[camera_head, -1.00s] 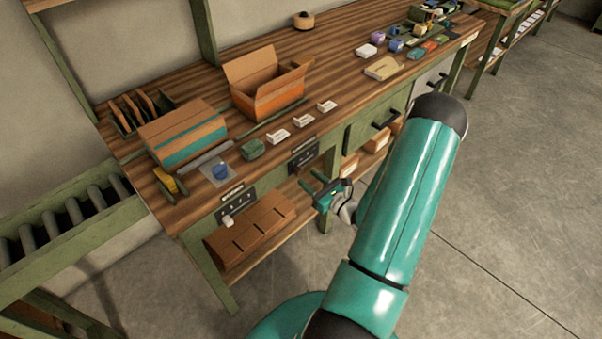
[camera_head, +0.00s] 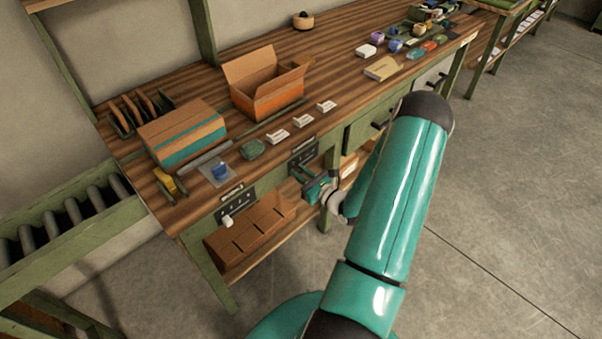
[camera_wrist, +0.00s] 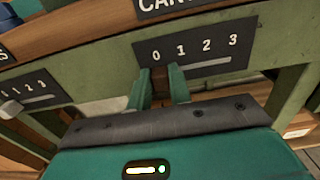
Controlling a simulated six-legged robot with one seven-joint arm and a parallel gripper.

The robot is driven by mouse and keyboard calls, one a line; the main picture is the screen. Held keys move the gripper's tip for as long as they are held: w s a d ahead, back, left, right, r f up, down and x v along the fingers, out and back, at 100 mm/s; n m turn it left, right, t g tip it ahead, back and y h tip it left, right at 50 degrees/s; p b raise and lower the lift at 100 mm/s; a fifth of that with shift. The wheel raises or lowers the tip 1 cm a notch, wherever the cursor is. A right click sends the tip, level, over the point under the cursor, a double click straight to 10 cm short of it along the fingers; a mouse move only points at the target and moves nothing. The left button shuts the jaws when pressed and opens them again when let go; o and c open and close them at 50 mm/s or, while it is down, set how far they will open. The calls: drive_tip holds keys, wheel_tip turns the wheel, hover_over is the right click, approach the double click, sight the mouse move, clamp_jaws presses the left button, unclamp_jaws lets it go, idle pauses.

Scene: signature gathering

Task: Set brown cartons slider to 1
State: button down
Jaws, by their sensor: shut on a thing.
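In the wrist view, a dark slider plate (camera_wrist: 205,52) with the numbers 0, 1, 2, 3 is mounted on the green front rail under a label (camera_wrist: 180,6) partly reading "CAR". The brown slider knob (camera_wrist: 160,76) sits near the 0 end of its slot. My gripper (camera_wrist: 163,82) has its two green fingers on either side of the knob and is shut on it. In the head view, my gripper (camera_head: 311,180) is at the bench front, just below that plate (camera_head: 302,158); the knob is hidden there.
A second slider plate (camera_head: 236,205) with a pale knob (camera_head: 228,221) is to the left. Brown boxes (camera_head: 250,228) stand on the shelf below. The bench top holds an open orange carton (camera_head: 268,104) and a teal-striped carton (camera_head: 185,150). The floor at the right is clear.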

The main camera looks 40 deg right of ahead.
sight(300, 162)
drive_tip(key=shift+d, duration=1.55)
drive_tip(key=c, duration=1.3)
unclamp_jaws()
drive_tip(key=s, duration=1.3)
drive_tip(key=shift+s+d, duration=0.15)
drive_tip(key=shift+s, duration=0.25)
